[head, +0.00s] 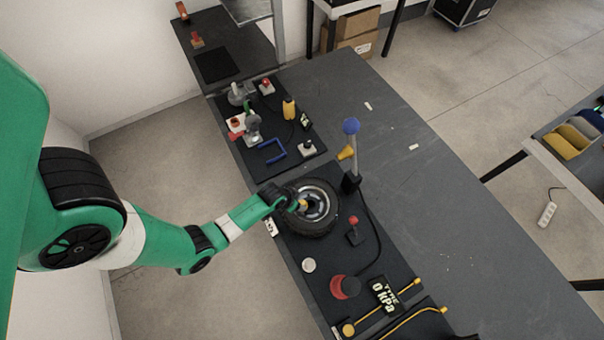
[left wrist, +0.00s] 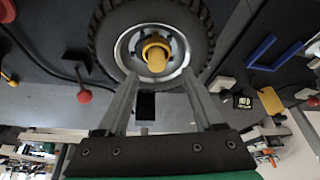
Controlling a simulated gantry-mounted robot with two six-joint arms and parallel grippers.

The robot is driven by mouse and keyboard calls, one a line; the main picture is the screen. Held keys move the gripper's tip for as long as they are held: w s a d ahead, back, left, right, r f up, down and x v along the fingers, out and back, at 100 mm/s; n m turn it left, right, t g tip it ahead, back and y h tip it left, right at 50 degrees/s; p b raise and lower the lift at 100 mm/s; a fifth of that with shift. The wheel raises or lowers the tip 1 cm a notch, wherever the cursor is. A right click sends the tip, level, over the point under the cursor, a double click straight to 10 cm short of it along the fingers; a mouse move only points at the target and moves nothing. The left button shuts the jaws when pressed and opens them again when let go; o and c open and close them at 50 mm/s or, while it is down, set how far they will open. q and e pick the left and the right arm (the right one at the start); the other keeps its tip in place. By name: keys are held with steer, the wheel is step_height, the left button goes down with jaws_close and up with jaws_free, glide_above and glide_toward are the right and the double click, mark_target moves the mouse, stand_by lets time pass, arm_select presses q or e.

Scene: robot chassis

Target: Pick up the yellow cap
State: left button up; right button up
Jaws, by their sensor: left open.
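The yellow cap (left wrist: 156,54) sits at the hub of a black wheel (left wrist: 102,38) with a silver rim in the left wrist view. In the head view a small yellowish bit of the cap (head: 303,204) shows at the hub, partly hidden by my gripper. My left gripper (head: 292,202) is over the wheel's left side in the head view. In the left wrist view its two fingers (left wrist: 160,74) are spread wide and empty, with the cap in line with the gap between them. Whether the fingers touch the wheel cannot be told. My right gripper is not in view.
A blue-topped post (head: 351,128) stands behind the wheel, and a red knob (head: 346,287) and a gauge display (head: 385,293) sit in front. A blue handle (head: 272,151) lies on the board further back. The grey table (head: 450,240) to the right is mostly clear.

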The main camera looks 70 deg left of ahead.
mark_target(302, 203)
arm_select(q)
steer(key=b+x, duration=0.3)
steer(key=x, duration=0.1)
steer(key=shift+d+f+b, duration=0.1)
steer(key=shift+d+b, duration=0.15)
steer(key=shift+b, duration=0.1)
steer(key=shift+w+a+f, duration=0.1)
steer(key=shift+w+f, duration=0.2)
steer(key=shift+f, duration=0.1)
jaws_close()
